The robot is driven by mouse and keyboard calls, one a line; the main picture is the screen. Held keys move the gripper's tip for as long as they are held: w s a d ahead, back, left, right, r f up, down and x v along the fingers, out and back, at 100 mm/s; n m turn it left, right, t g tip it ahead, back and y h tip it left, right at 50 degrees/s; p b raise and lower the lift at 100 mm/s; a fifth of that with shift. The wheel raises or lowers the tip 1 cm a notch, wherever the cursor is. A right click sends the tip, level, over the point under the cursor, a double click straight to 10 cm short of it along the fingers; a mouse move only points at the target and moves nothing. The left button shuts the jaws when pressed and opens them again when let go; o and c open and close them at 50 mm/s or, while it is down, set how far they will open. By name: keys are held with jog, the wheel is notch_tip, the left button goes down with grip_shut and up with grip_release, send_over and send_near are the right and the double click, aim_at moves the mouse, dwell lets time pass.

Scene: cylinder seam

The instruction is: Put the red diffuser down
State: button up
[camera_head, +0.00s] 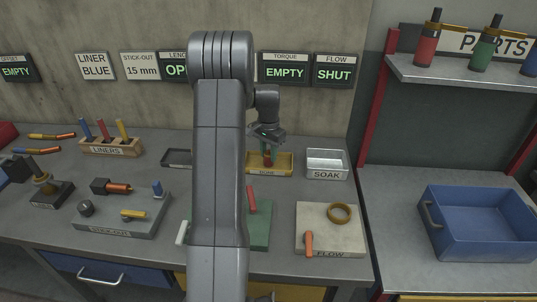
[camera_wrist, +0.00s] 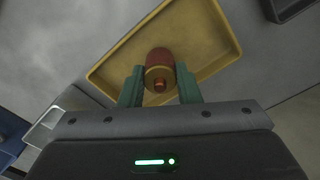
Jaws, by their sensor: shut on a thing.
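The red diffuser (camera_wrist: 160,56) is between the green fingers of my gripper (camera_wrist: 160,86) in the wrist view, with a brass-coloured end towards the camera. My gripper is shut on it. In the head view my gripper (camera_head: 267,147) points down at the yellow tray, and the red diffuser (camera_head: 267,159) shows small between the fingers. The yellow tray (camera_head: 286,171) is below; it also shows in the wrist view (camera_wrist: 108,74), with the diffuser in front of its floor. I cannot tell whether the diffuser touches the tray floor.
A metal SOAK tray (camera_head: 327,174) stands just right of the yellow tray, and a dark tray (camera_head: 176,158) to its left. A FLOW plate (camera_head: 318,241) with an orange ring lies in front. My arm hides part of the bench. A blue bin (camera_head: 480,248) stands at right.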

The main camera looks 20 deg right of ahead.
aim_at(269, 153)
jog(key=shift+f, duration=0.15)
jog(key=o, duration=1.1)
notch_tip(269, 153, up, 12)
jog(key=p, duration=0.7)
jog(key=shift+r, duration=0.2)
